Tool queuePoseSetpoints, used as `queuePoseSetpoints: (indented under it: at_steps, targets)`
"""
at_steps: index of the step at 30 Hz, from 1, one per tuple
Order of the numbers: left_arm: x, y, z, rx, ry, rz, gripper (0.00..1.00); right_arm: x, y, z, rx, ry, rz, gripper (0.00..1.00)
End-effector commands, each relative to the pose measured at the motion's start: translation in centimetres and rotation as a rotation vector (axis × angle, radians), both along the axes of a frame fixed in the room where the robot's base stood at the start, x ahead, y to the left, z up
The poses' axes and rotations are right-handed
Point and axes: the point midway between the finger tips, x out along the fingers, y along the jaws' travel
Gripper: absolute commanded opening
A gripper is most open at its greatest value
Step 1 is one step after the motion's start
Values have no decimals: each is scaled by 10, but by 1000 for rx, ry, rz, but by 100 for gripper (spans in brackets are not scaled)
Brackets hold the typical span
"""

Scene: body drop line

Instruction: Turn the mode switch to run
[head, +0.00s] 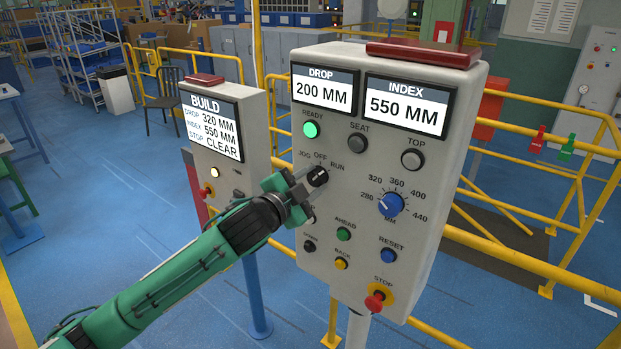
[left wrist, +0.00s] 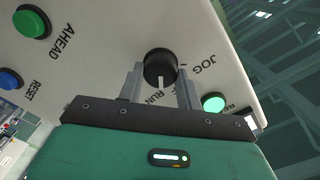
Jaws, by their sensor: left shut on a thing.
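The mode switch is a black round knob (head: 318,176) on the grey front of the large control panel (head: 345,268), below the lit green READY lamp. JOG, OFF and RUN are printed around it. In the left wrist view the knob (left wrist: 160,63) sits between the two grey fingers of my left gripper (left wrist: 159,88), which are shut on its sides. Its white pointer line is toward the RUN label. My left gripper also shows at the knob in the head view (head: 306,187), coming from the lower left. The OFF label is hidden in the wrist view. My right gripper is out of view.
A blue dial (head: 391,204) is right of the switch. AHEAD (head: 343,234), BACK (head: 341,264) and RESET (head: 388,256) buttons and a red STOP button (head: 375,301) lie below. A smaller BUILD panel (head: 222,172) stands left. Yellow rails (head: 520,262) run behind.

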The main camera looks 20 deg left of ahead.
Motion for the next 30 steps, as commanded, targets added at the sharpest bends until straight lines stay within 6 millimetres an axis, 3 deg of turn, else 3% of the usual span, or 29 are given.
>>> queuePoseSetpoints:
  at_steps: [12, 29, 30]
  targets:
    - [0, -1, 0, 189, -69, 0, 13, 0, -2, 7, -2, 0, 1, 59]
    - [0, -1, -1, 219, -80, 0, 13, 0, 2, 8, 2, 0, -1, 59]
    - [0, -1, -1, 219, -80, 0, 39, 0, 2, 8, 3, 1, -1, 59]
